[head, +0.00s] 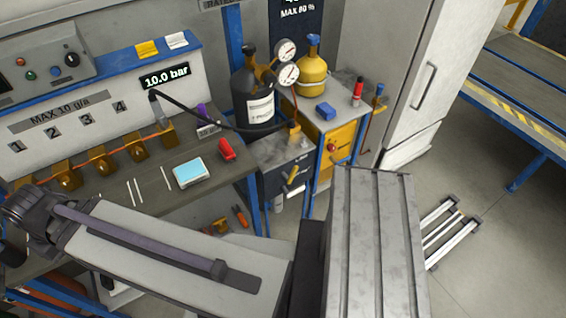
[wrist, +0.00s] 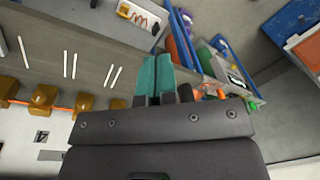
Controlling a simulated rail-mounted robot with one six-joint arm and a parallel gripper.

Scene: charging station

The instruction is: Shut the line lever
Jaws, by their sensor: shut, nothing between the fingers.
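I cannot tell for certain which handle is the line lever. In the head view a yellow lever (head: 292,178) slants on the front of the dark unit below the black cylinder. A brass fitting (head: 294,131) with a thin line sits above it. My gripper (wrist: 154,78) shows in the wrist view with its teal fingers together and empty, over the bench area. In the head view my arm crosses the lower left, and the fingers are not visible there. The yellow lever is not clearly identifiable in the wrist view.
A black cylinder (head: 258,95) and gauges (head: 287,74) stand behind the unit. The bench (head: 110,205) carries brass valve blocks (head: 104,157), white sticks, a light-blue-topped box (head: 188,172) and a red object (head: 227,150). A yellow cabinet (head: 340,138) stands to the right.

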